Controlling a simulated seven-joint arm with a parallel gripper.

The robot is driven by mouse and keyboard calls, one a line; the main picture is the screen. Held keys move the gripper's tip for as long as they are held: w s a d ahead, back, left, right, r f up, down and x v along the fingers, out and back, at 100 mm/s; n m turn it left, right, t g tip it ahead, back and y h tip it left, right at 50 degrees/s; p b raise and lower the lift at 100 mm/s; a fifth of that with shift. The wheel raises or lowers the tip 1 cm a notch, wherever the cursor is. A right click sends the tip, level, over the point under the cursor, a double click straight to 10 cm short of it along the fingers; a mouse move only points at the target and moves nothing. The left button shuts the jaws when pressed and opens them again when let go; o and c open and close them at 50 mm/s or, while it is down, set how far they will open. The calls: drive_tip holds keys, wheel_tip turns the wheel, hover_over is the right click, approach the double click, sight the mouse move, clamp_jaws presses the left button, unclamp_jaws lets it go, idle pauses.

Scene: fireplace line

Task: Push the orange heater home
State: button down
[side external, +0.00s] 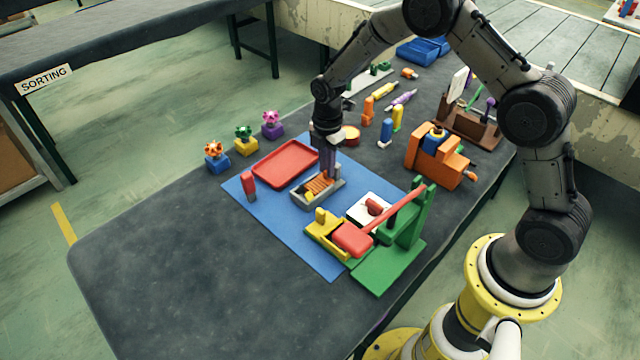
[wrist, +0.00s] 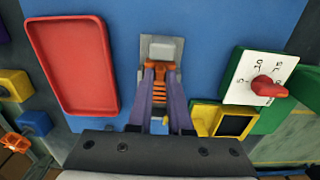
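The orange heater (side external: 318,185), with a ribbed body, lies in a grey holder (side external: 301,200) on the blue mat (side external: 315,253). In the wrist view the heater (wrist: 159,88) shows between my purple fingers, with a wider orange crosspiece near their tips. A light grey block (wrist: 160,49) stands at the far end of the holder. My gripper (side external: 328,174) points down at the heater from above. Its fingers (wrist: 160,76) are apart, one on each side of the heater. Whether they press on it I cannot tell. The heater's near end is partly hidden.
A red tray (side external: 286,164) and a red upright peg (side external: 248,184) stand left of the holder. A yellow box (side external: 325,238), a white dial plate (side external: 370,207) and a green stand with a red lever (side external: 400,213) are close on the right. The dark table's front left is clear.

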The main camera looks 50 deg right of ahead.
sight(319, 184)
drive_tip(key=shift+a, duration=1.4)
drive_tip(key=c, duration=1)
unclamp_jaws()
drive_tip(key=shift+o, duration=0.2)
wheel_tip(319, 184, up, 6)
